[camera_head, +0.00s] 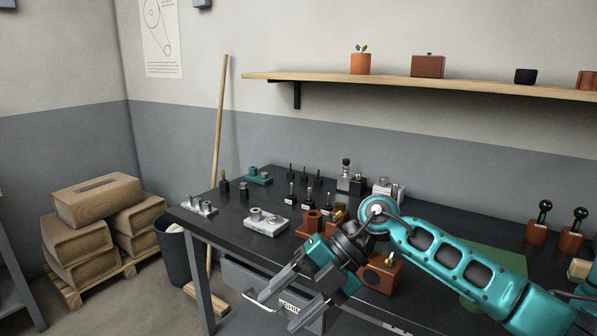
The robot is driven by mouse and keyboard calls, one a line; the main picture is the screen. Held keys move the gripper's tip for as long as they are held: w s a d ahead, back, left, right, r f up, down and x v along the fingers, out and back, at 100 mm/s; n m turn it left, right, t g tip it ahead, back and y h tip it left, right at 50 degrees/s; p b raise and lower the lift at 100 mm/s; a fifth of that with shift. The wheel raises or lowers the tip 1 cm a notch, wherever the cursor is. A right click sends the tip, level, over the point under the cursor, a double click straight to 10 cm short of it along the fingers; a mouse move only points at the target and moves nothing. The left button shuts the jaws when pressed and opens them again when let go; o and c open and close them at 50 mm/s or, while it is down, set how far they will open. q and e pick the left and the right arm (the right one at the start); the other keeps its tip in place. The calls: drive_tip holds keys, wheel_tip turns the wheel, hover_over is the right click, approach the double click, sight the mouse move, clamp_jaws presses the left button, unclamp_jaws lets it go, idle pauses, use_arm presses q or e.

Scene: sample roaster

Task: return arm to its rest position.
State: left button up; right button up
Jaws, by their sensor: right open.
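My right arm comes in from the lower right, teal and black, and reaches across the front of the dark bench (232,231). My right gripper (276,312) is open, its two grey fingers pointing down and to the left, beyond the bench's front edge. My left gripper is not in view.
A white block with round metal parts (266,222), a brown block (312,222) and several small black-handled tools stand on the bench. A broom (219,135) leans on the wall by a dark bin (173,255). Sacks (98,200) are stacked at left. A shelf (440,87) runs above.

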drive_tip(key=s+a+r+m+y, duration=0.2)
drive_tip(key=s+a+m+y, duration=0.15)
drive_tip(key=a+y, duration=0.35)
drive_tip(key=w+d+f+m+t+h, duration=0.1)
drive_tip(key=d+f+m+t+h, duration=0.3)
drive_tip(key=d+f+m+t, duration=0.55)
drive_tip(key=d+f+m+t+h, duration=0.4)
drive_tip(key=d+m+t, duration=0.3)
drive_tip(key=m+t, duration=0.55)
drive_tip(key=s+d+f+m+g+h, duration=0.3)
drive_tip(key=s+d+f+g, duration=0.1)
drive_tip(key=s+d+f, duration=0.1)
drive_tip(key=s+d+f+m+g+h, duration=0.3)
drive_tip(key=s+d+f+m, duration=0.1)
drive_tip(key=s+f, duration=0.4)
drive_tip(key=shift+d+f+g+h, duration=0.3)
drive_tip(key=shift+d+f+g, duration=0.1)
drive_tip(key=shift+f, duration=0.55)
